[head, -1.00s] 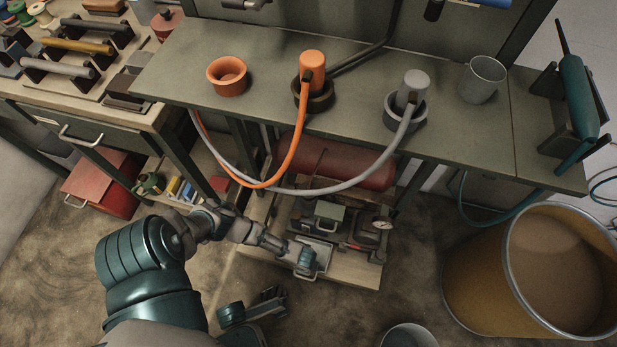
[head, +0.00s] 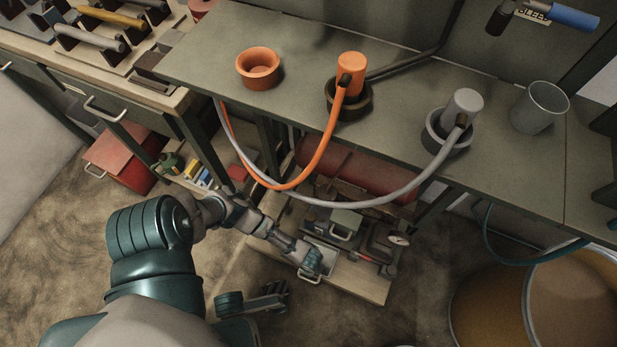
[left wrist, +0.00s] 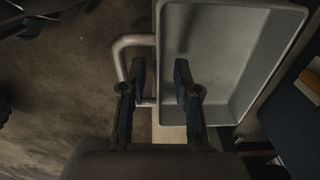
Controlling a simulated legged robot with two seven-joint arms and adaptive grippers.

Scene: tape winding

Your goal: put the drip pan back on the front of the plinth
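The drip pan, a shallow grey tray with a bar handle, shows in the head view (head: 322,254) and large in the left wrist view (left wrist: 232,60). It lies at the front of the wooden plinth (head: 356,287); I cannot tell how fully it rests there. My left gripper (head: 311,268) is over the pan's handle end. In the left wrist view its fingers (left wrist: 158,92) are apart, one over the handle (left wrist: 122,62), the other over the pan's near wall. I see no grip on the pan. A dark part of mine (head: 275,294), perhaps my right gripper, shows low in the head view; its fingers are unclear.
Machinery with a gauge (head: 399,239) and a red tank (head: 352,172) stands behind the pan. Orange (head: 323,150) and grey (head: 395,196) hoses hang from the bench (head: 215,62) above. A large drum (head: 485,312) stands at right.

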